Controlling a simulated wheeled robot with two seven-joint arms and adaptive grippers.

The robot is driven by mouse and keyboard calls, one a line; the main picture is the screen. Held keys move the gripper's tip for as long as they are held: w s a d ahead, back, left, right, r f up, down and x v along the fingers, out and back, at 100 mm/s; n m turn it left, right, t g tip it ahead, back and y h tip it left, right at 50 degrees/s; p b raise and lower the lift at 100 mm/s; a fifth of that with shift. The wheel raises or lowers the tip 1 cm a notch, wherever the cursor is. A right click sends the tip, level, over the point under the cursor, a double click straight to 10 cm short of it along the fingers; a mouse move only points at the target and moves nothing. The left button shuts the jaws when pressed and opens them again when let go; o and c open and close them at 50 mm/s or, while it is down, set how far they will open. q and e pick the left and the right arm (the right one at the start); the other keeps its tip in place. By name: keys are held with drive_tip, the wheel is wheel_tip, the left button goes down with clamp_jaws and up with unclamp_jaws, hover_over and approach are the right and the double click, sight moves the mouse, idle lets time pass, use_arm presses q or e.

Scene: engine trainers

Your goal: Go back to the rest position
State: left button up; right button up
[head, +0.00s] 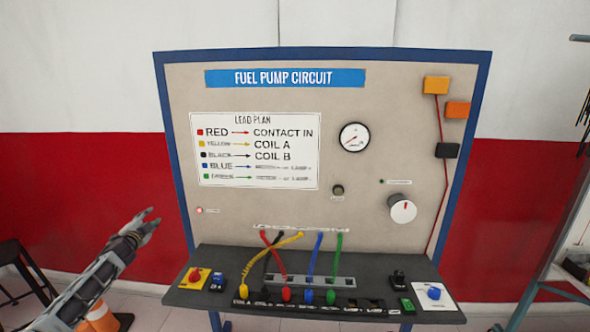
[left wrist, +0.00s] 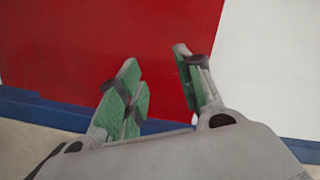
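My left gripper (head: 153,219) is raised at the left of the trainer board, in front of the red wall band, apart from the board. Its two green-padded fingers (left wrist: 166,92) are spread in the left wrist view, with nothing between them. The fuel pump circuit board (head: 270,205) stands upright behind a dark shelf (head: 225,297). Red (head: 273,262), yellow (head: 262,257), black, blue (head: 314,267) and green (head: 335,267) leads run between the board's lower row and the shelf's front row. My right gripper is in neither view.
An orange cone (head: 100,315) and a dark stool (head: 20,265) stand at the lower left, near my left arm. The shelf carries a red knob on a yellow plate (head: 195,277) and a blue knob (head: 434,292). A metal frame (head: 560,235) stands at the right.

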use_arm(q)
drive_tip(key=s+f+n+g, duration=0.3)
drive_tip(key=s+f, duration=0.1)
drive_tip(key=f, duration=0.9)
drive_tip(key=s+f+n+g, duration=0.2)
drive_tip(key=s+f, duration=0.3)
drive_tip(key=f, duration=0.9)
drive_tip(key=s+d+f+n+g, duration=0.15)
drive_tip(key=s+d+f, duration=0.25)
drive_tip(key=s+f, duration=0.65)
drive_tip(key=s+d+f+n+g, duration=0.1)
drive_tip(key=s+d+f+g, duration=0.25)
drive_tip(key=s+f, duration=0.65)
drive_tip(key=s+d+f+g+h, duration=0.1)
drive_tip(key=s+d+f+g, duration=0.1)
drive_tip(key=s+d+f, duration=0.7)
drive_tip(key=s+d+f+g+h, duration=0.1)
drive_tip(key=s+d+f, duration=0.4)
drive_tip(key=s+f, duration=0.8)
drive_tip(key=s+d+f+g, duration=0.1)
drive_tip(key=s+d, duration=0.2)
drive_tip(key=s, duration=1)
drive_tip(key=s+d+f+g, duration=0.1)
drive_tip(key=s+d, duration=0.2)
drive_tip(key=s, duration=1)
drive_tip(key=shift+d+f+n+g+h, duration=0.15)
drive_tip(key=shift+f+n+g+h, duration=0.1)
drive_tip(key=shift+n+g+h, duration=0.2)
